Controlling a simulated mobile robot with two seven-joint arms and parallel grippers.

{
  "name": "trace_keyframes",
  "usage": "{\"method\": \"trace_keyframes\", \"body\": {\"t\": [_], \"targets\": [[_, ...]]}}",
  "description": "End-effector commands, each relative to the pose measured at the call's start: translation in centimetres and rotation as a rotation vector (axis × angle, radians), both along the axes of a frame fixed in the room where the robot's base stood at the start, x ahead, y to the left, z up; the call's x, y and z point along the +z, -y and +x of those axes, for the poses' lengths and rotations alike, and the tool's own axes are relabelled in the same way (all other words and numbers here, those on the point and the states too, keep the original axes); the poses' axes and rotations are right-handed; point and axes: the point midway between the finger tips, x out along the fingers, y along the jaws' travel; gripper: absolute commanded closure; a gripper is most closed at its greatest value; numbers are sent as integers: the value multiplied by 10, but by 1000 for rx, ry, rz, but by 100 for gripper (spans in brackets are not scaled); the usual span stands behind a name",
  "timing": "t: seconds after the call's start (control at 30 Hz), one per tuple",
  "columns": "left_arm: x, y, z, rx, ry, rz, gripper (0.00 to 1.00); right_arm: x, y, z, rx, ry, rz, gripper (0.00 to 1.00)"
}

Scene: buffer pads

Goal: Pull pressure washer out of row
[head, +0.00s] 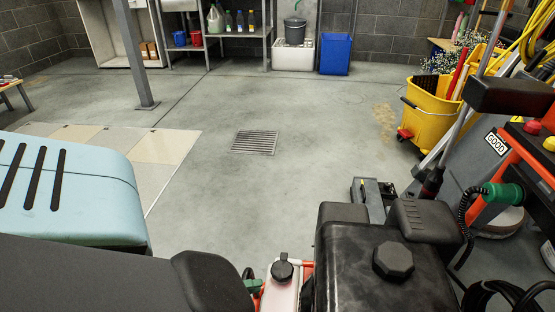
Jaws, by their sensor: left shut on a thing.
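The pressure washer (345,262) stands at the bottom middle. It has a black tank-like body with a wide faceted cap, a white bottle with a dark cap, and some orange frame. Its lower part is cut off by the picture edge. A dark grey link at the bottom left looks like my left arm. My left gripper (250,287) is beside the white bottle, shut on the pressure washer; its fingers and exact hold are hard to make out. My right gripper is not in view.
A light blue slotted machine (75,195) stands close on the left. A floor machine (495,148) and a yellow mop bucket (437,112) are on the right. Open concrete floor with a drain grate (255,142) lies ahead, with a post (135,50) at the left.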

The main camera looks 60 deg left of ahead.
Motion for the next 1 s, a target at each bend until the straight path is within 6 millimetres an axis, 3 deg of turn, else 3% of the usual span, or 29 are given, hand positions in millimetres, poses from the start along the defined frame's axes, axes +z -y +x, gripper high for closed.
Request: {"method": "trace_keyframes", "body": {"t": [0.2,0.4,0.97,1.0], "targets": [[-1,-30,-36,3,-4,3,100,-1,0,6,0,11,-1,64],[0,-44,-54,3,-2,1,100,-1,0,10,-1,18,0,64],[0,-50,-62,3,2,-1,100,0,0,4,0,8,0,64],[0,-50,-62,3,1,-1,78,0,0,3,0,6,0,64]]}}
